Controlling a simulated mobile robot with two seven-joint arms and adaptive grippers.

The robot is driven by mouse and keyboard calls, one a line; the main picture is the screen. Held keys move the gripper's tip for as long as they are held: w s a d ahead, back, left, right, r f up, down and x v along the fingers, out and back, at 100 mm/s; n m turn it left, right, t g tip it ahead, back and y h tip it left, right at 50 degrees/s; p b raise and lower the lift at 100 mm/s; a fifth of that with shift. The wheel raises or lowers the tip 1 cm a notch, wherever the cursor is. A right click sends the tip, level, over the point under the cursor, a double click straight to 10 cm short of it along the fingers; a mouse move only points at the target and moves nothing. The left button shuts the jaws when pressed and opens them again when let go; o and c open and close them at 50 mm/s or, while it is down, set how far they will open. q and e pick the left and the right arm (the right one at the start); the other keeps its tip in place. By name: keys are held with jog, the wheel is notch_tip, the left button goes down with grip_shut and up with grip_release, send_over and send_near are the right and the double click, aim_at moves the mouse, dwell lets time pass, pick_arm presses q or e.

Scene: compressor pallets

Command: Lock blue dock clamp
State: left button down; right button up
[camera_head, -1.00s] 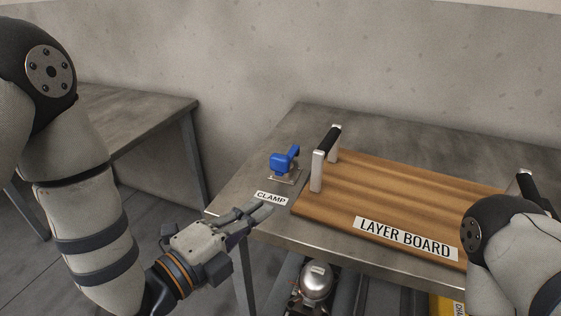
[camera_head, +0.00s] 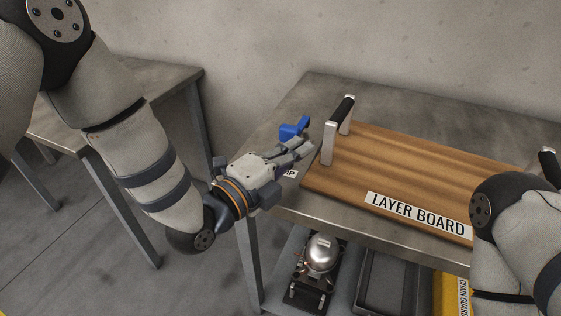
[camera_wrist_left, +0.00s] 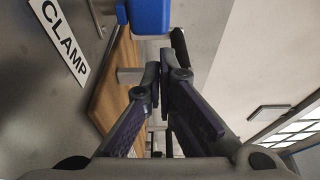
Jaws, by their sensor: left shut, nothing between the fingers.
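The blue clamp (camera_head: 293,128) stands on the grey table left of the layer board's near handle. In the head view my left gripper (camera_head: 306,147) hides its lower part and base. My left gripper is shut and empty, with its fingers just in front of the clamp. In the left wrist view the clamp's blue part (camera_wrist_left: 151,15) is at the top, above the closed fingertips (camera_wrist_left: 162,75). I cannot tell whether the fingers touch it. The CLAMP label (camera_wrist_left: 60,42) shows at the upper left there. My right arm shows at the right, its gripper out of view.
The wooden layer board (camera_head: 400,165) with upright handles (camera_head: 337,130) lies right of the clamp. A compressor (camera_head: 322,252) sits on the shelf below. A second table (camera_head: 150,85) stands at the left, with a floor gap between. A wall is behind.

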pick_arm(q)
jog(key=shift+x, duration=1)
pick_arm(e)
jog(key=shift+s+f, duration=0.1)
pick_arm(q)
jog(key=shift+a+m+h, duration=0.15)
jog(key=shift+m+h, duration=0.15)
pick_arm(e)
jog(key=shift+a, duration=0.1)
pick_arm(q)
jog(key=shift+a+g+h, duration=0.2)
jog(key=shift+g+h, duration=0.1)
jog(key=shift+g, duration=0.2)
pick_arm(e)
jog(key=shift+s+a, duration=0.1)
jog(key=shift+a, duration=0.2)
pick_arm(q)
jog(key=shift+s+a+m+g+h, duration=0.1)
jog(key=shift+a+m+g+h, duration=0.2)
jog(key=shift+m+h, duration=0.15)
pick_arm(e)
jog(key=shift+a, duration=0.35)
pick_arm(q)
jog(key=shift+m+g, duration=0.25)
jog(key=shift+g, duration=0.05)
pick_arm(e)
jog(key=shift+s+a, duration=0.1)
